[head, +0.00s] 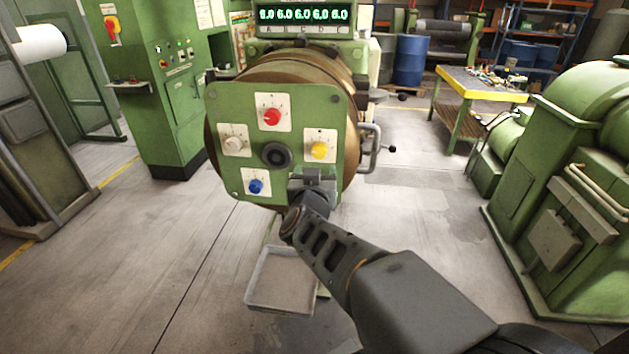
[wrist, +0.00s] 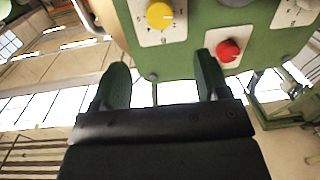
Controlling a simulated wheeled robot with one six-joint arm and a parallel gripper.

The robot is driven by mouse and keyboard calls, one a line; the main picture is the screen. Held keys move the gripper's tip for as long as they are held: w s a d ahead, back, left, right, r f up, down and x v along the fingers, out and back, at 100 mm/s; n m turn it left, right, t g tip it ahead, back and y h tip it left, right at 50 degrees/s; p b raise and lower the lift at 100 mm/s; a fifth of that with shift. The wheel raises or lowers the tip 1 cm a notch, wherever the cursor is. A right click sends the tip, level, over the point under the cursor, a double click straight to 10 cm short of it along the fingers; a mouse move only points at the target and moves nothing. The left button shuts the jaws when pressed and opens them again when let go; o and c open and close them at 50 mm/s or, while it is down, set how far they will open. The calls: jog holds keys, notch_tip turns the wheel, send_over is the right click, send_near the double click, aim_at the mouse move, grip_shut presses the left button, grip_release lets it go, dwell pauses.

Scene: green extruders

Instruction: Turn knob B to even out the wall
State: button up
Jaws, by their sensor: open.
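A green square panel (head: 300,112) on the round extruder head carries a red knob (head: 271,116) at top, a yellow knob (head: 319,150) at right, a blue knob (head: 256,186) at bottom and a white knob (head: 234,144) at left. I cannot read which is B. My gripper (head: 316,181) is in front of the panel's lower right in the head view, below the yellow knob. In the wrist view my gripper (wrist: 161,72) is open and empty, apart from the yellow knob (wrist: 159,15) and red knob (wrist: 229,50). The display (head: 303,15) above shows 6.0 in every field.
A dark round outlet (head: 276,155) sits mid-panel. A curved handle (head: 373,148) sticks out at the right of the head. A grey tray (head: 282,280) is below. Green machines stand at left (head: 170,90) and right (head: 560,190), with open floor between.

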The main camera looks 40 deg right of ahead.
jog(key=shift+b+v, duration=1.3)
jog(key=shift+v, duration=0.2)
